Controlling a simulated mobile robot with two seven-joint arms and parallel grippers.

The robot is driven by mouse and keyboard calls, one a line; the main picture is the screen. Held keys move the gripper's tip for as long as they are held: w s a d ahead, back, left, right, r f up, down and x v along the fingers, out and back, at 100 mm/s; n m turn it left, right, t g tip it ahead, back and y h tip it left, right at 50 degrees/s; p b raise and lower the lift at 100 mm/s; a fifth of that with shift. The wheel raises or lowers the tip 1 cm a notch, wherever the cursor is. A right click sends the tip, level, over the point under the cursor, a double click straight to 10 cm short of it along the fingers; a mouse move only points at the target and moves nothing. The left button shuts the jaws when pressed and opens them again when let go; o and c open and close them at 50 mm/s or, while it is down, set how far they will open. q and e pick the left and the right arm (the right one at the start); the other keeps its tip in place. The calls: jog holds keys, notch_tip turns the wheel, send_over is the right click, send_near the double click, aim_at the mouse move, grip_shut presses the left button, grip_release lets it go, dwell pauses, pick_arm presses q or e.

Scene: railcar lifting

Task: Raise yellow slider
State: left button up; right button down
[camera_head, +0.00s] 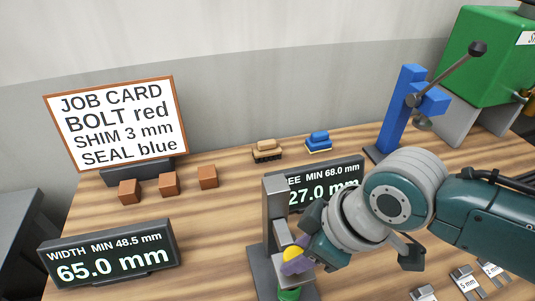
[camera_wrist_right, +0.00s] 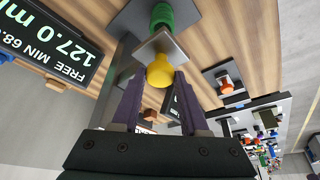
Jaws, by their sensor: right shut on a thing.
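The yellow slider (camera_head: 291,252) is on a grey upright stand (camera_head: 276,215) at the front middle of the bench. In the right wrist view its rounded yellow part (camera_wrist_right: 160,71) lies between my purple fingertips. My right gripper (camera_head: 297,262), also in the wrist view (camera_wrist_right: 158,88), is shut on it. A green coil or spring (camera_head: 289,295) is just below the slider in the head view and also shows in the wrist view (camera_wrist_right: 162,15). My wrist hides part of the stand. My left gripper is not in view.
A display reading FREE MIN 68.0 mm (camera_head: 344,172) is behind the stand, partly covered by my arm. Another display (camera_head: 110,254) reads WIDTH 65.0 mm. A blue lever press (camera_head: 404,110) stands at the back right. Small brown blocks (camera_head: 168,184) sit near the job card (camera_head: 117,122).

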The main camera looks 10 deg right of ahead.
jog(key=shift+c, duration=2.1)
grip_release()
jog(key=shift+f, duration=0.1)
jog(key=v, duration=1)
jog(key=shift+p, duration=0.45)
